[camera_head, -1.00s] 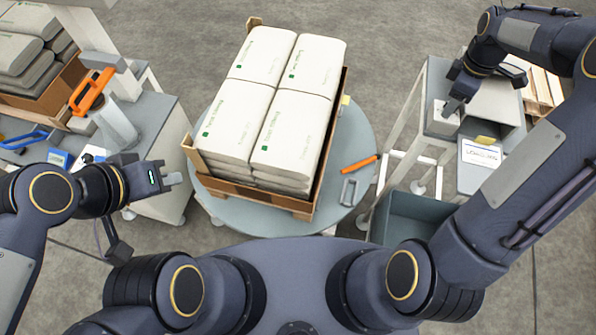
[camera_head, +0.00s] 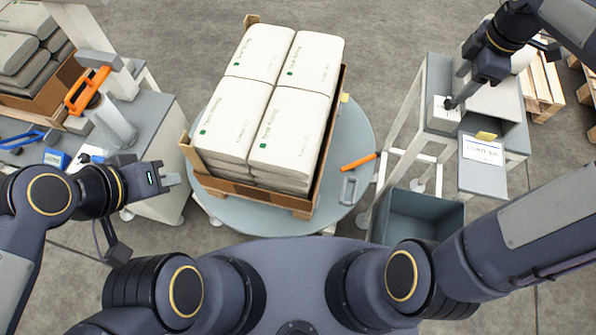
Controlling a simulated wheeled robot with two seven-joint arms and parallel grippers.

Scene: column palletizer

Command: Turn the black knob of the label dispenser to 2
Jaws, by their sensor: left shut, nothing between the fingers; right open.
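The label dispenser (camera_head: 490,101) is the grey-white unit on the stand at the right, with a pale front face (camera_head: 444,112). No dial numbers can be read. My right gripper is open, though the gap is hard to see. My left gripper (camera_head: 172,179) is shut and empty at the left, between the left bench and the round table.
Stacked white bags (camera_head: 272,100) stand in a cardboard tray on a round table (camera_head: 225,206). An orange-handled tool (camera_head: 358,162) lies on its edge. A grey bin (camera_head: 415,214) and a sign labelled card (camera_head: 482,150) are below the dispenser. The left bench (camera_head: 150,110) holds tools.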

